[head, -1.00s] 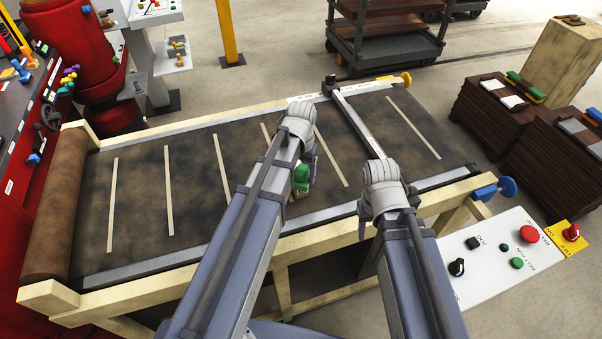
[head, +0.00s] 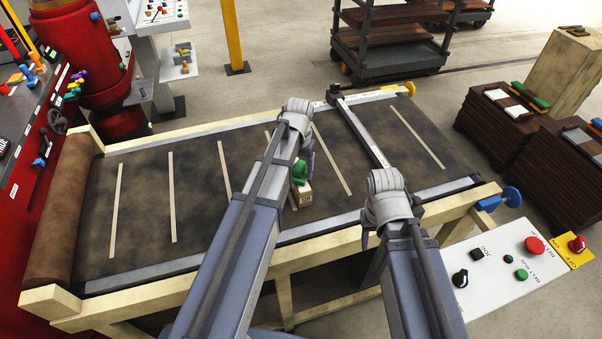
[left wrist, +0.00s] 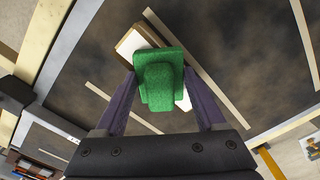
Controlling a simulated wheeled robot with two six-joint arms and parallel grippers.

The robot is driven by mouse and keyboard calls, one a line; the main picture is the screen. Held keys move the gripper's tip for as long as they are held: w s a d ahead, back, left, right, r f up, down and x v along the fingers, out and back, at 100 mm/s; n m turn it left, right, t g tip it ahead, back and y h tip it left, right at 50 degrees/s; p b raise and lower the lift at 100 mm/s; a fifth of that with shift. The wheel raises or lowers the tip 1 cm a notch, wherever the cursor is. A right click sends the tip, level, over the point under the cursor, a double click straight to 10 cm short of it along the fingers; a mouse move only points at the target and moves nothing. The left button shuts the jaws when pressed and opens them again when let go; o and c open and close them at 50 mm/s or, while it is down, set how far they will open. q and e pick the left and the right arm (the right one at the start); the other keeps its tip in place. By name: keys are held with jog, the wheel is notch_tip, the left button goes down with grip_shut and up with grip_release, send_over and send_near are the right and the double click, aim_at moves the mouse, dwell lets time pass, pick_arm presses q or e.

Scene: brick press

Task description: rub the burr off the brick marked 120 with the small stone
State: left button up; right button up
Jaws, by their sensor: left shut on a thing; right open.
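The small stone, a green stepped block (head: 300,172), is held in my left gripper (head: 304,166). In the left wrist view the stone (left wrist: 158,82) sits between the two purple fingers. A cream brick (head: 305,194) lies on the belt right under the stone; its front label is too small to read surely. In the left wrist view the brick (left wrist: 130,42) shows behind the stone, partly hidden. I cannot tell whether stone and brick touch, and no burr is discernible. My right gripper (head: 389,226) is open and empty over the belt's near edge, its fingers mostly hidden by its wrist.
The dark belt (head: 145,215) has pale cross strips and a metal bar (head: 360,132) across its right part. A control panel (head: 500,265) with buttons is at the near right. Brown stacks (head: 495,125) stand at the right. The belt's left part is clear.

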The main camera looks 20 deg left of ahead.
pick_arm(q)
jog(key=shift+w+a, duration=0.25)
jog(key=shift+w, duration=0.15)
jog(key=shift+w+a, duration=0.45)
jog(key=shift+w, duration=0.25)
jog(key=shift+w+a, duration=0.45)
jog(key=shift+w, duration=0.2)
jog(key=shift+w+a, duration=0.45)
jog(key=shift+w, duration=0.2)
jog(key=shift+w+a, duration=0.4)
jog(key=shift+w, duration=0.2)
jog(key=shift+s+d, duration=0.45)
jog(key=shift+s, duration=0.25)
jog(key=shift+s+d, duration=0.45)
jog(key=shift+s, duration=0.2)
